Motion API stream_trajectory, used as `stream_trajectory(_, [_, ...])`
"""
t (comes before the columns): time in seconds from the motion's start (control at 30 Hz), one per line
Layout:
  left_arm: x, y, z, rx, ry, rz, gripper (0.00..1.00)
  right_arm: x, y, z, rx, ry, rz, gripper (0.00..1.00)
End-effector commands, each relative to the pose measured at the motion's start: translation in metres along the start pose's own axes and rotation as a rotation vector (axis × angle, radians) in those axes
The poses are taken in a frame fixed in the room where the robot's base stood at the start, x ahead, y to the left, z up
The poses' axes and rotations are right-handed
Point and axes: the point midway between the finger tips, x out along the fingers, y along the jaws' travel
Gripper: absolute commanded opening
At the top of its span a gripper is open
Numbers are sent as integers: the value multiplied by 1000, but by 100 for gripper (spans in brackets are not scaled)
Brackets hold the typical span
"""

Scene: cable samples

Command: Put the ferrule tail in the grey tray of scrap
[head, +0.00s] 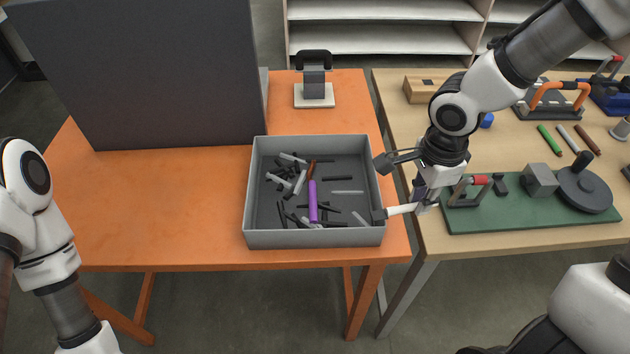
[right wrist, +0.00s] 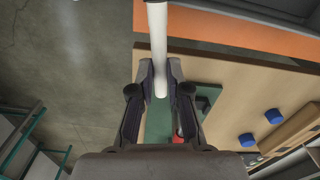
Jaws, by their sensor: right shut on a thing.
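My right gripper (head: 420,198) is right of the grey tray, over the gap between the two tables. It is shut on a white rod-like piece (head: 402,209), which I take to be the ferrule tail; its left end has a dark part beside the tray's right wall. In the right wrist view the white piece (right wrist: 158,45) stands between the two dark fingers (right wrist: 160,80) and runs out past the top edge. The grey tray (head: 310,239) stands on the orange table and holds several dark, grey, white, purple and brown scraps. My left gripper is out of view.
A dark upright panel (head: 150,70) stands on the orange table (head: 170,215). A small device on a white base (head: 314,95) is behind the tray. The wooden table at right bears a green mat (head: 525,215) with a clamp, grey block and dark disc.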

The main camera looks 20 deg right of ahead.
Motion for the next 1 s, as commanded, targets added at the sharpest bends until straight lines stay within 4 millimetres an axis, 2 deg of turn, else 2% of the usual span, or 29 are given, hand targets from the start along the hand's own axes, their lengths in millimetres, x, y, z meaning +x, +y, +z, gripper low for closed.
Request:
stream_trajectory(0.1, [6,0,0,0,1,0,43,5,10,-2,133,1,0,0])
stream_trajectory(0.23, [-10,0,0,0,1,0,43,-1,5,5,179,8,6,0])
stream_trajectory(0.4, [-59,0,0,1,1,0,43,-5,-24,35,176,14,6,0])
stream_trajectory(0.57, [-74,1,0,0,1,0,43,5,-45,54,176,11,0,0])
stream_trajectory(1.0, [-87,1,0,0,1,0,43,20,-98,110,176,6,-1,0])
